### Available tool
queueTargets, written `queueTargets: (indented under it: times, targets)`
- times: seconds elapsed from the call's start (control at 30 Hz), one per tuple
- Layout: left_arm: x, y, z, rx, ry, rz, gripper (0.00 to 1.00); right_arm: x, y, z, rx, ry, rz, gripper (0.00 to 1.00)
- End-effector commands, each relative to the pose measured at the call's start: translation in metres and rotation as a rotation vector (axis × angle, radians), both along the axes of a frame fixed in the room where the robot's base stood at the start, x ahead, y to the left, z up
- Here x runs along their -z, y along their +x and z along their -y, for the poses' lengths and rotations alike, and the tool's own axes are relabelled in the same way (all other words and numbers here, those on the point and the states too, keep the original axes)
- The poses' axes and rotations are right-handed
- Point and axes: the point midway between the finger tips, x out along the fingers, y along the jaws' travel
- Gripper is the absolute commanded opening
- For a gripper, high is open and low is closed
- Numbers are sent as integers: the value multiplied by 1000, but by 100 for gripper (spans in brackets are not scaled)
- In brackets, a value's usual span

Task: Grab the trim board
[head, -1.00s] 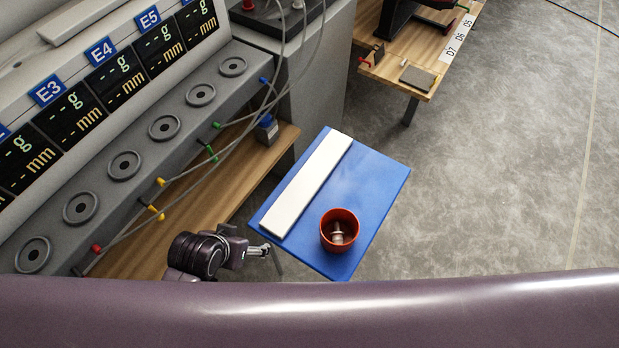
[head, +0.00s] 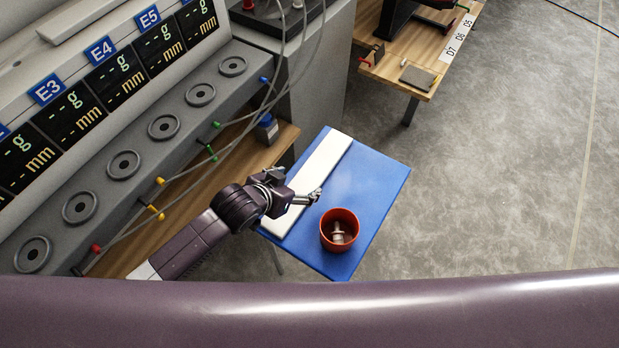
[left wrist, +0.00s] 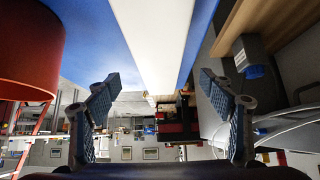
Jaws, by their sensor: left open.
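The trim board is a long white strip (head: 320,166) lying on the blue table (head: 375,185) along its left side. In the left wrist view the white board (left wrist: 155,40) runs down the middle, between the two fingers. My left gripper (head: 313,197) is over the board's near part in the head view, covering some of it. It also shows in the left wrist view (left wrist: 160,95), with its fingers wide apart and nothing between them held. Whether the fingers touch the board cannot be told. My right gripper is not in view.
An orange-red cup (head: 340,230) with small metal parts inside stands on the blue table, close to the right of my left gripper. A wooden bench with a grey instrument panel (head: 165,128) and cables is on the left. Grey floor lies open to the right.

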Motion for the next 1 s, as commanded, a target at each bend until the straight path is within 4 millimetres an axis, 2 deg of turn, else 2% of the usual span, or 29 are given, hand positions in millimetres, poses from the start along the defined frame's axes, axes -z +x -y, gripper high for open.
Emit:
queueTargets:
  times: [0.4,0.73,1.0]
  targets:
    - [38,27,21,0,0,0,75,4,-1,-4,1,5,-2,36]
    - [42,31,23,0,2,0,75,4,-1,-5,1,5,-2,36]
    - [42,31,23,0,2,0,46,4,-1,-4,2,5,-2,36]
